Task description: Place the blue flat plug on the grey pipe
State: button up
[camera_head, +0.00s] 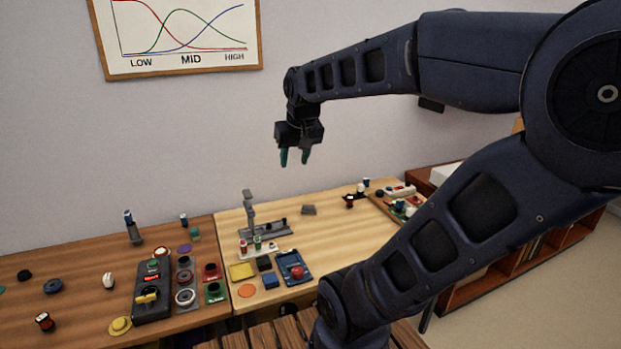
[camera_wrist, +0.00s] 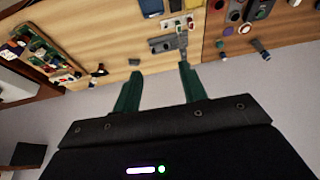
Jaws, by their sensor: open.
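My gripper (camera_head: 294,160) is open and empty, high above the table in front of the wall. Its two green fingers stand apart in the wrist view (camera_wrist: 160,72). A grey upright cylinder (camera_head: 135,234), which may be the grey pipe, stands at the back of the left, darker table. A dark blue piece (camera_head: 127,215) is at its top; I cannot tell whether it is a flat plug. Another small blue-topped piece (camera_head: 183,218) stands to its right. Which blue piece is the flat plug is unclear.
A grey stand (camera_head: 250,210) rises from the lighter table. A dark control box (camera_head: 152,290), coloured ring blocks and a blue tray (camera_head: 293,266) crowd the front. A cluttered tray (camera_head: 398,205) is at the right. The lighter table's middle (camera_head: 345,232) is fairly clear.

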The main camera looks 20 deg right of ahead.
jog(key=s+d+f, duration=0.1)
jog(key=s+f, duration=0.2)
jog(key=s, duration=0.3)
jog(key=shift+s+d+f, duration=0.2)
jog(key=shift+d, duration=0.15)
dwell(0.9)
